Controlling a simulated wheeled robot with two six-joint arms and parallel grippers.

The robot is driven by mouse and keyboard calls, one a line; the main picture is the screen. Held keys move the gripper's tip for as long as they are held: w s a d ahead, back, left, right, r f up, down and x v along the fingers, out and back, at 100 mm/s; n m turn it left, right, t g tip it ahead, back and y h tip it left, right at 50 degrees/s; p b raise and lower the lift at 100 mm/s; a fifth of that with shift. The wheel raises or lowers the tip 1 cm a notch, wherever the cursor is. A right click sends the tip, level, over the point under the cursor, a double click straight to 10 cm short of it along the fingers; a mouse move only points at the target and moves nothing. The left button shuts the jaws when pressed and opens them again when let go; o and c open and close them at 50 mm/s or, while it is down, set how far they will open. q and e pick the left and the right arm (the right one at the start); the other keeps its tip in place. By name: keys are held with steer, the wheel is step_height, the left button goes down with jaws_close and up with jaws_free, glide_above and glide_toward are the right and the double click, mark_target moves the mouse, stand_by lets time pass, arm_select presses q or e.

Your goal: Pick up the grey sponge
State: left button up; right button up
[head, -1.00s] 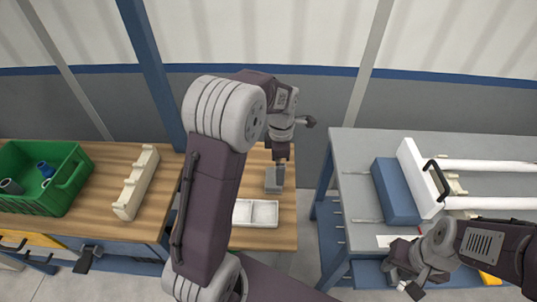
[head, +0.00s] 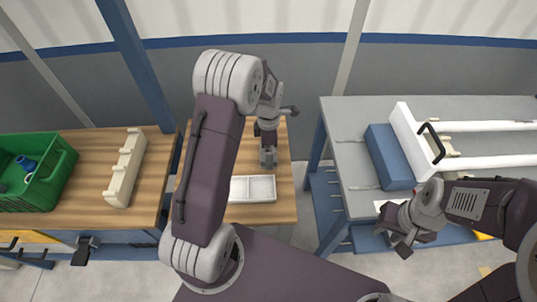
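The grey sponge (head: 268,158) is a small grey block on the small wooden table (head: 284,200), just behind the white tray (head: 252,188). My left gripper (head: 267,148) points down at the sponge, right at its top. The fingers are small and partly hidden, so I cannot tell whether they are open or closed around it. My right gripper (head: 394,240) is at the front edge of the grey table, its fingers spread apart and empty.
A green crate (head: 62,172) with pipe fittings and a cream rack (head: 125,168) are on the left wooden bench. The grey table (head: 345,118) holds a blue block (head: 390,157) and a white frame with long white pipes (head: 485,125).

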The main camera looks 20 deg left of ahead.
arm_select(q)
steer(key=shift+f, duration=0.8)
steer(key=shift+w+a+f, duration=0.1)
steer(key=shift+a+f, duration=0.05)
steer(key=shift+f, duration=0.15)
steer(key=c, duration=1.2)
steer(key=shift+o, duration=0.2)
steer(key=shift+r, duration=0.2)
steer(key=shift+r, duration=0.3)
steer(key=r, duration=0.2)
steer(key=d+r, duration=0.1)
steer(key=r, duration=0.1)
steer(key=shift+w, duration=0.35)
steer(key=w+d+r+p, duration=0.1)
steer(key=w+d+r, duration=0.4)
steer(key=d, duration=0.4)
steer(key=shift+w+r, duration=0.35)
steer(key=shift+r, duration=0.25)
